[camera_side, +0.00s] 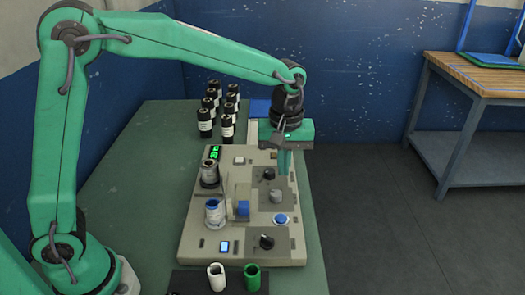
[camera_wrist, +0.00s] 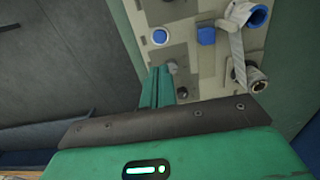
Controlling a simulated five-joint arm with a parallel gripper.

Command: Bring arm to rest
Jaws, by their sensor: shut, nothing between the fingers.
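My gripper (camera_side: 286,161) is above the right side of the beige machine panel (camera_side: 193,246) in the side view. Its green fingers point down near a black knob (camera_side: 268,173) and a grey knob (camera_side: 275,196). In the wrist view the fingers (camera_wrist: 160,75) lie close together with nothing between them. Their tips appear beside the grey knob (camera_wrist: 172,66), and I cannot tell whether they touch it.
Several dark bottles with white labels (camera_side: 205,124) stand on the green table (camera_side: 150,135) behind the panel. A blue-and-white roll (camera_side: 215,212) and a blue button (camera_side: 280,219) are on the panel. White (camera_side: 217,277) and green (camera_side: 252,278) cylinders stand in front. A wooden bench (camera_side: 480,75) is at right.

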